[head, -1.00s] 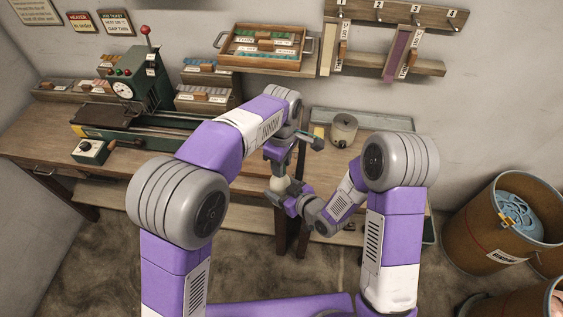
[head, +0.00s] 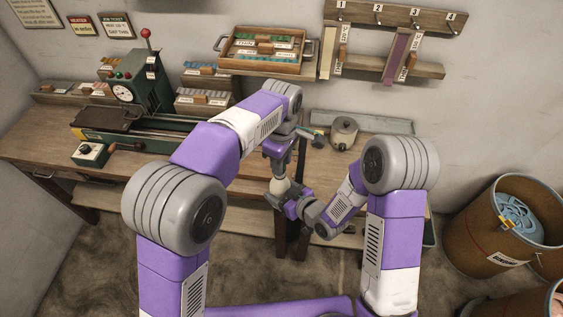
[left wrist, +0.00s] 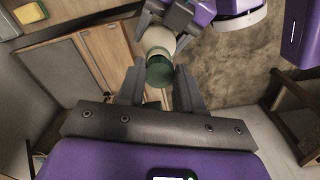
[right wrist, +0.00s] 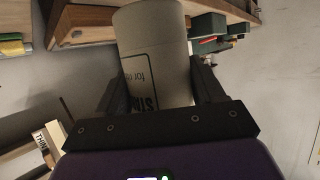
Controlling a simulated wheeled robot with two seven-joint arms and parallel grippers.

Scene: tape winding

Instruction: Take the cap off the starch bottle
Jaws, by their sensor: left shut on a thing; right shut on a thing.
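The starch bottle (right wrist: 155,45) is a pale cylinder with partly visible dark lettering in the right wrist view. My right gripper (head: 290,204) is shut on its body. In the left wrist view the pale bottle (left wrist: 158,40) ends in a green cap (left wrist: 160,74). The cap sits against the bottle's end, with no gap visible. My left gripper (left wrist: 159,84) is shut on the cap, one finger on each side. In the head view the left gripper (head: 280,168) is above the pale bottle (head: 280,186), and the cap is hidden.
The wooden workbench (head: 40,150) carries a green machine (head: 148,80) and a round grey pot (head: 343,132). A wooden tray (head: 265,66) sits on a shelf behind. Brown barrels (head: 470,235) stand at the right. Open floor lies in front of the bench.

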